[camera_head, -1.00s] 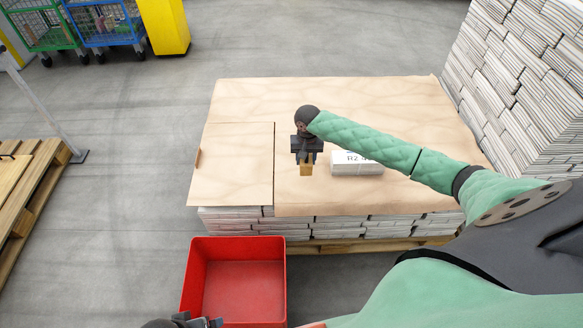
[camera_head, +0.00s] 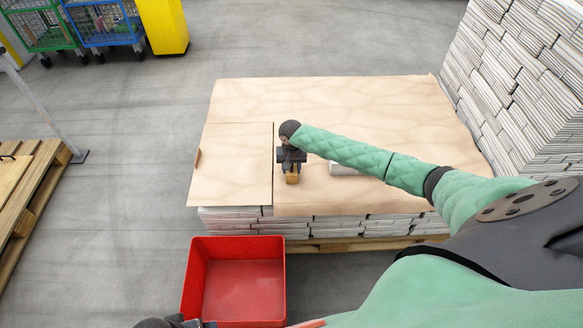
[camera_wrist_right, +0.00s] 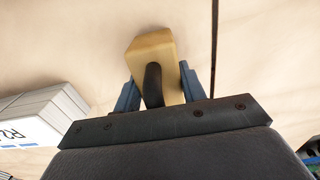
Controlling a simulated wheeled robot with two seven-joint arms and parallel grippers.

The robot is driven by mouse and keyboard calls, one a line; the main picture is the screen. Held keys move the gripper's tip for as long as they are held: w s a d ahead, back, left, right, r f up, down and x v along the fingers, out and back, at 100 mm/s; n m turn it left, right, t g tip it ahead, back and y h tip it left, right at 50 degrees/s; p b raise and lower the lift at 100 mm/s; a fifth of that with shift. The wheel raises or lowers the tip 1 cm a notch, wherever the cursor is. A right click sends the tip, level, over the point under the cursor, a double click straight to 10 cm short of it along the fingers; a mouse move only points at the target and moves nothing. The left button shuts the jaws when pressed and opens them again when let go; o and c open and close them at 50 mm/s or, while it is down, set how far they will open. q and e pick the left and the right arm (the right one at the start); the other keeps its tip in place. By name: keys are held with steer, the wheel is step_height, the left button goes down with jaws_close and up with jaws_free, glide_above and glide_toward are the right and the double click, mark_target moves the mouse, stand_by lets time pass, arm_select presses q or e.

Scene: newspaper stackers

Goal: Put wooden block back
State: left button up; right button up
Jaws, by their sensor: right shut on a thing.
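The wooden block (camera_head: 292,178) is held in my right gripper (camera_head: 291,172), above the brown paper sheet near the front of the stack. In the right wrist view the pale wooden block (camera_wrist_right: 152,50), with a dark curved handle-like part on it, sits between the two blue fingers of my right gripper (camera_wrist_right: 157,90). The gripper is shut on it. My left gripper (camera_head: 180,322) shows only in part at the bottom edge of the head view, and its jaws cannot be made out.
A red bin (camera_head: 236,310) stands on the floor in front of the stack. A labelled newspaper bundle (camera_wrist_right: 38,115) lies on the brown sheet (camera_head: 320,95), right of the gripper in the head view. Tall newspaper stacks (camera_head: 530,90) rise at the right. A wooden pallet (camera_head: 40,190) lies left.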

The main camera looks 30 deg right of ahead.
steer(key=o, duration=1.1)
steer(key=shift+f, duration=0.1)
steer(key=shift+o, duration=0.2)
